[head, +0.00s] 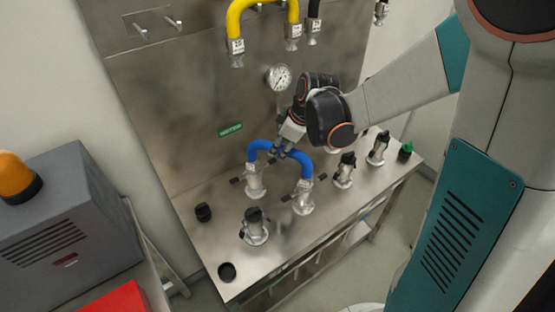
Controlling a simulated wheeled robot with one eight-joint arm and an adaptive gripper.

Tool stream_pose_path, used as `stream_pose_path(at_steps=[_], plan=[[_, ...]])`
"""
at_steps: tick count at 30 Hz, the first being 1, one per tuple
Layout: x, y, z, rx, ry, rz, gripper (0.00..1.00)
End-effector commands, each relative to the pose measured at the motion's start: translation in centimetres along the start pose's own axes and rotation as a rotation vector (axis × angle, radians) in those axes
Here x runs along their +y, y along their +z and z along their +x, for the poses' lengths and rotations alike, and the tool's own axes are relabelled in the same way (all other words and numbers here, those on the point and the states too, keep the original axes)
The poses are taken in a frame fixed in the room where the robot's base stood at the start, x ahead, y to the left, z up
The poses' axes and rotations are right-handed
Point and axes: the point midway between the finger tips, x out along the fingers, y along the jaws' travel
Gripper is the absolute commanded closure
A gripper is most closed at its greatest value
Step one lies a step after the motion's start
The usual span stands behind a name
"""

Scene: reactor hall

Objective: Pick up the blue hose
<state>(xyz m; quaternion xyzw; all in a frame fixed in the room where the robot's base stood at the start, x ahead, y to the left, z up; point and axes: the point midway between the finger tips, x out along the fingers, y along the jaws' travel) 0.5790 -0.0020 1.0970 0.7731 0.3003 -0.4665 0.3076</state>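The blue hose (303,161) forms an upside-down U on the steel bench. Its two ends sit in metal couplings, a left one (254,182) and a right one (302,196), that stand on the bench top. My gripper (279,150) reaches down from the upper right to the top of the hose's arch. Its fingers are at the hose and cover part of it. They are too small in this view to tell whether they are closed on it.
The steel bench (205,258) carries several other valve couplings, including one at the front (254,228). A yellow hose (235,18) hangs on the back panel above a pressure gauge (278,78). A grey box (65,225) with an orange lamp (14,168) stands at left.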

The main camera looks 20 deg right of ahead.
Motion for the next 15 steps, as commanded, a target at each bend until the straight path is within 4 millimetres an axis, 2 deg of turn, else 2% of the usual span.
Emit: stream_pose_path(at_steps=[7,15], plan=[[0.3,-0.2,3.6,0.000,0.000,-0.001,0.51],[0.3,-0.2,4.5,0.000,0.000,0.000,0.51]])
